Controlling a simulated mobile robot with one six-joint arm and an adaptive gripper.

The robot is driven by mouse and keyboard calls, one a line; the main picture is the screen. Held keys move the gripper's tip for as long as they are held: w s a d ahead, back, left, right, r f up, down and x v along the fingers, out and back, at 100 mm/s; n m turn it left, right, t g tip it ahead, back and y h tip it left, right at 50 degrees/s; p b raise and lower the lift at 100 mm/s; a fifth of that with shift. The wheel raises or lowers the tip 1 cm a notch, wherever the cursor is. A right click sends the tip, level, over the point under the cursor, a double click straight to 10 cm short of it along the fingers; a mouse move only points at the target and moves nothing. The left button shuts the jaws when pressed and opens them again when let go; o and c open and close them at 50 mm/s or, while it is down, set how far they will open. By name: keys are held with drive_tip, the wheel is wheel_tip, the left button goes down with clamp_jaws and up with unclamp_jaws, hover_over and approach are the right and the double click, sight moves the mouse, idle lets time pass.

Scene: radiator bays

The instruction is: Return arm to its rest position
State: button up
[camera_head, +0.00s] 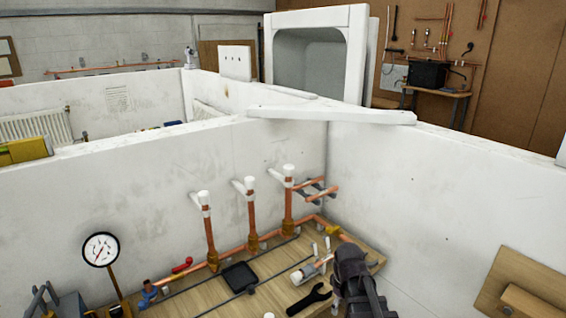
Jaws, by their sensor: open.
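My gripper (352,270) is the dark shape at the bottom, right of centre. It is over the right part of the wooden bench (205,292) in the corner of the bay, and I see nothing held in it. It is open, though its fingertips are hard to make out against its dark body. Most of my arm is out of view. A black wrench (309,299) lies on the bench just left of my gripper. I cannot tell how high my gripper is above the bench.
Copper pipes with white-capped risers (250,215) stand along the back of the bench. A pressure gauge (101,249) stands at left. A black tray (239,277) lies mid-bench. White partition walls (430,190) close the corner. A wooden block (525,285) is at right.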

drive_tip(key=s+m, duration=0.1)
drive_tip(key=m, duration=0.1)
drive_tip(key=s+f+m+b, duration=0.1)
drive_tip(key=s+m, duration=0.1)
drive_tip(key=m, duration=0.1)
drive_tip(key=s+f+m+b, duration=0.1)
drive_tip(key=s+m, duration=0.1)
drive_tip(key=m, duration=0.1)
drive_tip(key=shift+s+f, duration=0.1)
idle(1.1)
drive_tip(key=shift+c, duration=0.5)
